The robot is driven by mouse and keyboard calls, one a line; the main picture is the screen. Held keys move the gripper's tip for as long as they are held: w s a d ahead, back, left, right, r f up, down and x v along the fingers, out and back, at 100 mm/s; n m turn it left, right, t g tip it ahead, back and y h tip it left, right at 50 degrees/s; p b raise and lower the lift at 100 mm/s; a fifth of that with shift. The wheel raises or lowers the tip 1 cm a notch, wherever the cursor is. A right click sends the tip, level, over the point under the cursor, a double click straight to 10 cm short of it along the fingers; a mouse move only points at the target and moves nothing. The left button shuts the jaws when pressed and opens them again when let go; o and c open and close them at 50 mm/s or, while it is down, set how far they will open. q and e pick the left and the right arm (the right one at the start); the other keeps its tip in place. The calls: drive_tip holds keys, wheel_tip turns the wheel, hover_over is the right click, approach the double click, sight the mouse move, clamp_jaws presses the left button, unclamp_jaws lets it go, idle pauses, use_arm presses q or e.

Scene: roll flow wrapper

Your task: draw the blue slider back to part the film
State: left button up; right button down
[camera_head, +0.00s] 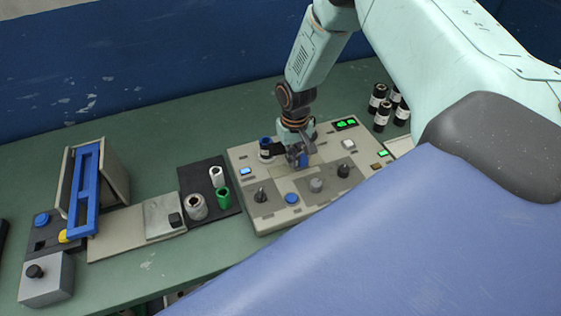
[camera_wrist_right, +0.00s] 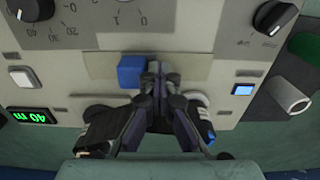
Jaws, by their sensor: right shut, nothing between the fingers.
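The blue slider (camera_wrist_right: 131,72) is a small blue block on a beige track strip of the control panel, seen in the right wrist view. My right gripper (camera_wrist_right: 156,72) is shut and empty, with its fingertips right beside the block; I cannot tell whether they touch. In the head view the right gripper (camera_head: 298,161) points down at the middle of the panel (camera_head: 240,200), and a bit of blue shows at its right. Film is not clearly visible. My left gripper is not in view.
The panel carries dark knobs (camera_head: 343,171), a round blue button (camera_head: 291,198) and green displays (camera_head: 345,124). A blue-topped cylinder (camera_head: 265,143) stands close left of the right gripper. A dark mat (camera_head: 190,177) holds a green cylinder (camera_head: 223,197).

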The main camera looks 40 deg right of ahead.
sight(302, 156)
drive_tip(key=shift+s+d+p, duration=0.2)
drive_tip(key=shift+s+d, duration=0.05)
drive_tip(key=shift+d, duration=0.75)
drive_tip(key=shift+s+d+p, duration=0.2)
drive_tip(key=shift+d, duration=0.75)
drive_tip(key=shift+a, duration=0.15)
drive_tip(key=shift+w+a+r, duration=0.1)
drive_tip(key=shift+w+a, duration=0.05)
drive_tip(key=shift+a, duration=0.35)
wheel_tip(302, 156, up, 8)
drive_tip(key=p, duration=0.8)
